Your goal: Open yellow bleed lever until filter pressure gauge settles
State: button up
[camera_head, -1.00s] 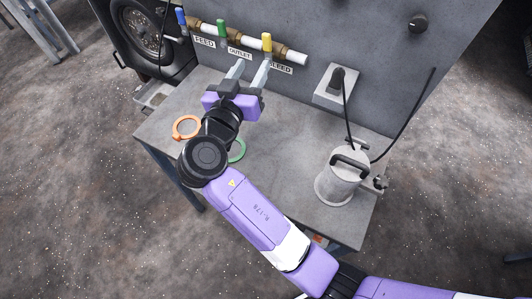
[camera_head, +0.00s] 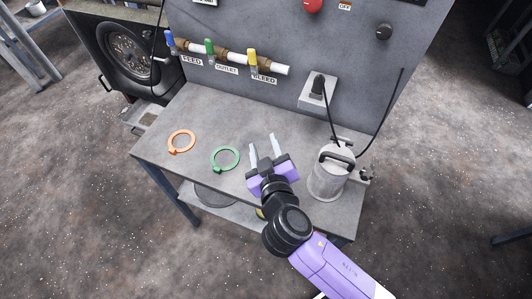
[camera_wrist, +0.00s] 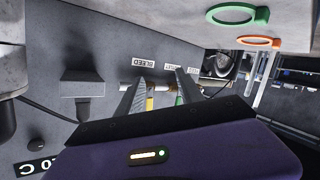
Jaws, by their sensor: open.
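The yellow bleed lever (camera_head: 252,57) stands on the pipe at the panel, above the BLEED label (camera_head: 264,79). In the wrist view the yellow lever (camera_wrist: 149,104) shows beyond the fingers, partly hidden by one of them. My gripper (camera_head: 263,147) is open and empty over the grey table, well in front of the lever and apart from it. In the wrist view my gripper's two fingers (camera_wrist: 158,90) point at the panel. I cannot make out a filter pressure gauge.
A blue lever (camera_head: 170,40) and a green lever (camera_head: 209,47) stand left of the yellow one. An orange ring (camera_head: 192,136) and a green ring (camera_head: 237,154) lie on the table (camera_head: 185,105). A grey canister (camera_head: 326,184) and a cabled socket box (camera_head: 309,91) are at right.

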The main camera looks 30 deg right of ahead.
jog(key=shift+s+f+n+y, duration=0.3)
jog(key=shift+s+f, duration=0.15)
jog(key=shift+s, duration=0.25)
